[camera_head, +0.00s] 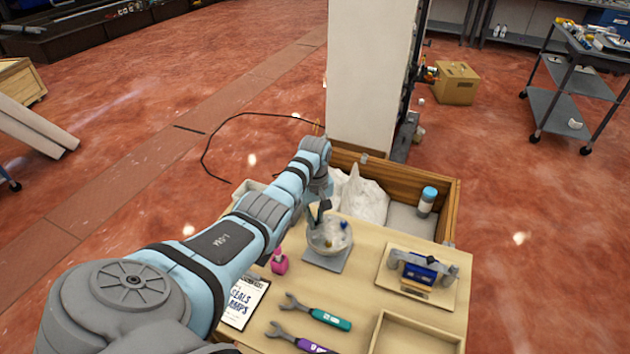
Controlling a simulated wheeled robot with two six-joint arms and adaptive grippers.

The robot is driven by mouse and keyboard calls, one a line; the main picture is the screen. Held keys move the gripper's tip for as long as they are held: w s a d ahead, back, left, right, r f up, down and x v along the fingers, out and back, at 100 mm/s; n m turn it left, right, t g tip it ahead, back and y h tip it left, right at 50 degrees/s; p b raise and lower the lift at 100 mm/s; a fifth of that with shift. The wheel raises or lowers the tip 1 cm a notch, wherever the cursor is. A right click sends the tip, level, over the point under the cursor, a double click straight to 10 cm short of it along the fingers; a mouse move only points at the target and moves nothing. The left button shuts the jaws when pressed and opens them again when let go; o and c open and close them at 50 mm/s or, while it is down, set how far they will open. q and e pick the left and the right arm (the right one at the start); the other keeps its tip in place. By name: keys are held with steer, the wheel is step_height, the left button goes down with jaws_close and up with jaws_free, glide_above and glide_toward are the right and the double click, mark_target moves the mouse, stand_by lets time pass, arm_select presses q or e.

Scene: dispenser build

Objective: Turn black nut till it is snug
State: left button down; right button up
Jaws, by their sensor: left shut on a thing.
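My left gripper (320,212) reaches down from the end of my blue and grey left arm, at the top of a clear round vessel (331,241). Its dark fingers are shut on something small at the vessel. The fingers and the vessel wall hide what it is. I cannot make out the black nut separately. The vessel stands on a grey square plate (325,261) on the wooden worktable (375,290). A small blue part (343,225) shows at the vessel's right side. My right gripper is not in view.
A pink bottle (280,262), a clipboard (243,302), a green-handled wrench (325,317) and a purple-handled one (308,344) lie nearby. A blue and grey fixture (418,270) is right, an empty tray (412,338) in front. Behind are a wooden bin (444,212) and a white pillar (368,75).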

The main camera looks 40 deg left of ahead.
arm_select(q)
steer(key=m+p, duration=0.1)
steer(key=m, duration=0.1)
steer(key=shift+r+m, duration=0.1)
steer(key=shift+m, duration=0.2)
steer(key=m+p, duration=0.1)
steer(key=m, duration=0.2)
steer(key=shift+m, duration=0.3)
steer(key=m, duration=0.4)
steer(key=shift+w+d+m+p, duration=0.1)
steer(key=shift+m+p, duration=0.2)
steer(key=shift+d+m, duration=0.1)
steer(key=shift+m, duration=2.1)
steer(key=c, duration=1.6)
jaws_free()
